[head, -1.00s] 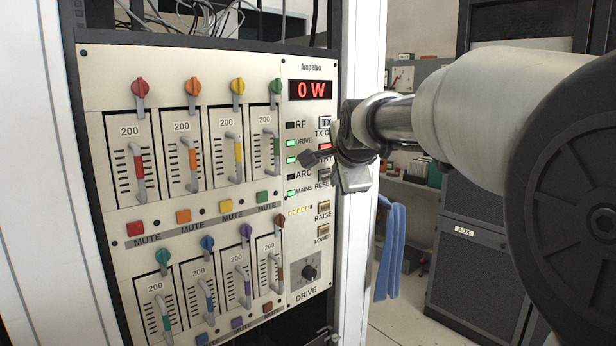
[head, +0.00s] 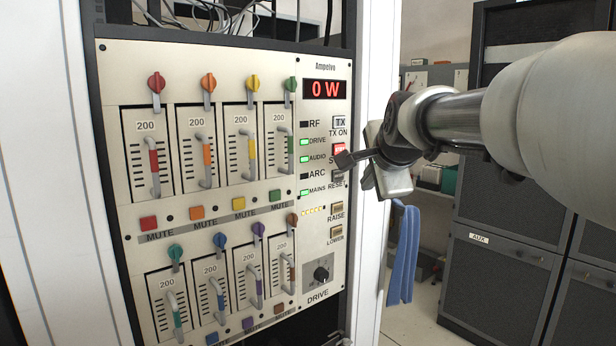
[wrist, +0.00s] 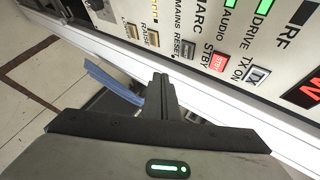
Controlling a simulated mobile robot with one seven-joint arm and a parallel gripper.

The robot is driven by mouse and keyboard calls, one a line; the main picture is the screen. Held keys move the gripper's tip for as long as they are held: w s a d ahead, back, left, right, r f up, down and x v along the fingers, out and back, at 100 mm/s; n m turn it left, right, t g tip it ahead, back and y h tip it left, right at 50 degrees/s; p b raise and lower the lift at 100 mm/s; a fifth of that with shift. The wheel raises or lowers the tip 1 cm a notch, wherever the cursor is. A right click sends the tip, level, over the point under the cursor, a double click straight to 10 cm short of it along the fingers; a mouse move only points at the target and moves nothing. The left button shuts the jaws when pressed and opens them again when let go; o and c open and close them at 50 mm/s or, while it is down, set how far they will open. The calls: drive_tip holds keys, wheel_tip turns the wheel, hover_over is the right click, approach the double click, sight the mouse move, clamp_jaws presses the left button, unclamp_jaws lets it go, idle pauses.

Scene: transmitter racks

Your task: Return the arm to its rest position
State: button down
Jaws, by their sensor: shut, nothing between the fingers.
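My gripper (head: 345,160) is at the right side of the transmitter panel (head: 312,44) in the head view, in front of the button column. Its fingers are shut with nothing between them. In the wrist view the closed fingers (wrist: 162,95) point toward the panel edge, near the RESET button (wrist: 188,50) and the red STBY button (wrist: 218,62). I cannot tell from these views how far the fingertips are from the panel. My arm (head: 460,115) reaches in from the right. The display (head: 325,89) reads 0 W.
The panel carries several coloured knobs, vertical handles and MUTE buttons, with a DRIVE knob (head: 321,274) at lower right. A white rack post (head: 375,250) stands right of the panel. A blue cloth (head: 403,255) hangs behind it. Dark cabinets (head: 500,285) stand at the right.

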drive_tip(key=s+f+n+g, duration=0.2)
drive_tip(key=s+f+n, duration=0.35)
drive_tip(key=s, duration=0.55)
drive_tip(key=s+f+n+g+p, duration=0.1)
drive_tip(key=s+f+n+g, duration=0.1)
drive_tip(key=s+f+n, duration=0.6)
drive_tip(key=s+f+n+g, duration=0.25)
drive_tip(key=s+f, duration=0.25)
drive_tip(key=s, duration=0.8)
wheel_tip(320, 180, up, 13)
drive_tip(key=p, duration=1.2)
drive_tip(key=shift+w+a+f, duration=0.15)
drive_tip(key=shift+a+f, duration=0.05)
drive_tip(key=shift+a, duration=0.05)
drive_tip(key=shift+t, duration=0.25)
